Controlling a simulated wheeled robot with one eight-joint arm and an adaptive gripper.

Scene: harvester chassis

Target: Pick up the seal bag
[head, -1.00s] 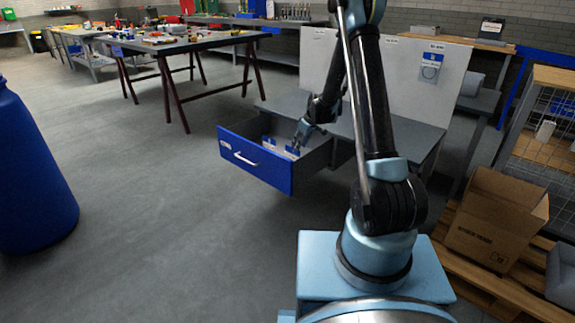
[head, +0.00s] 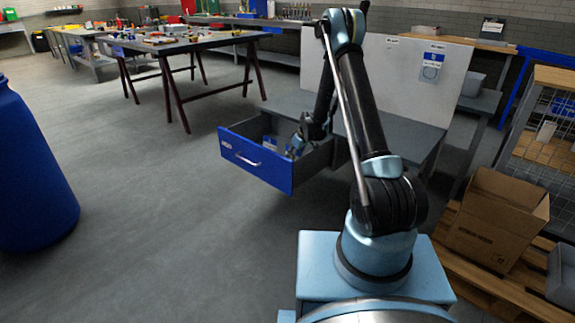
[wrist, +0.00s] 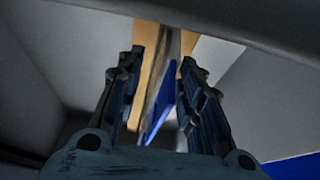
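The blue-fronted drawer (head: 255,165) under the grey workbench is pulled open. My gripper (head: 297,146) reaches down inside it, near its right side. A small blue-and-white packet (head: 270,144) shows in the drawer, left of my gripper; I cannot tell if it is the seal bag. In the wrist view, my gripper (wrist: 160,72) has its two fingers apart. A thin upright blue-and-grey item (wrist: 159,98), likely the seal bag seen edge-on, stands between them. Gaps show on both sides of it, with tan surface behind.
Grey drawer walls (wrist: 50,75) lie close on both sides of my gripper. A white back panel (head: 400,75) stands on the workbench (head: 400,135). A cardboard box (head: 490,225) is at right, a blue barrel (head: 30,175) at left. The floor between is clear.

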